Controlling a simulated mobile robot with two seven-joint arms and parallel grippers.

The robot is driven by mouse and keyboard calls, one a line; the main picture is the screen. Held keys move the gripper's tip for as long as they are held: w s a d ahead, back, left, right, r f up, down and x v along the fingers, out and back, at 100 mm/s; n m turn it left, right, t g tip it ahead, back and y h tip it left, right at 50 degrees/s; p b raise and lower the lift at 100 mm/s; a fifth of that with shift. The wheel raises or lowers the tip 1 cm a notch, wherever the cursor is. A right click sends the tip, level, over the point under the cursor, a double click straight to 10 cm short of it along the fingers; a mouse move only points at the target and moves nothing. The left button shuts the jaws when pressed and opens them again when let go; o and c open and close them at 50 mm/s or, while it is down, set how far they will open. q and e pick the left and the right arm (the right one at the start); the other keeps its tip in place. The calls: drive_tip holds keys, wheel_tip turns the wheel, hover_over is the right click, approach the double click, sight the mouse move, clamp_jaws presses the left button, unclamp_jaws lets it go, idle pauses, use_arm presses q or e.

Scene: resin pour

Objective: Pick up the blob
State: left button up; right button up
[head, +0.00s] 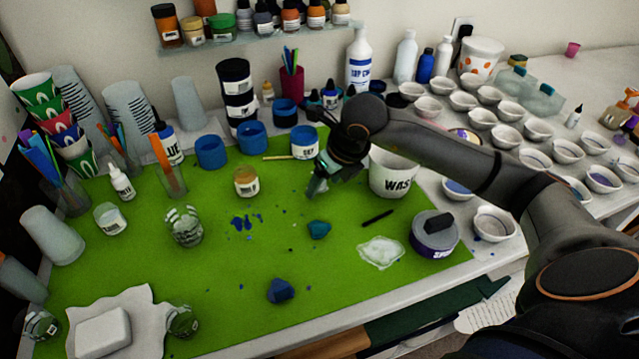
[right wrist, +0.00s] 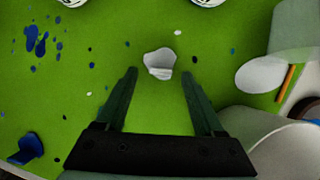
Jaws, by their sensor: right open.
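Several small blobs lie on the green mat (head: 180,285). In the head view there is a teal blob (head: 318,229) near the middle, a dark blue blob (head: 280,291) nearer the front edge, and a flat whitish puddle (head: 381,252) to the right. My right gripper (head: 316,188) is open and empty, pointing down above the mat, behind the teal blob. In the right wrist view a pale grey-white blob (right wrist: 159,63) lies ahead, centred between the spread fingers (right wrist: 159,88) and apart from them. I cannot tell which head-view blob it is. My left gripper is not in view.
The white waste cup (head: 392,178) stands close to the right of my gripper. A small amber jar (head: 246,182) and blue splats (head: 243,222) are to its left. A purple-labelled tub (head: 434,233) stands at the right.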

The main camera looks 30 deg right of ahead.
drive_tip(key=shift+c, duration=0.2)
clamp_jaws()
idle(0.3)
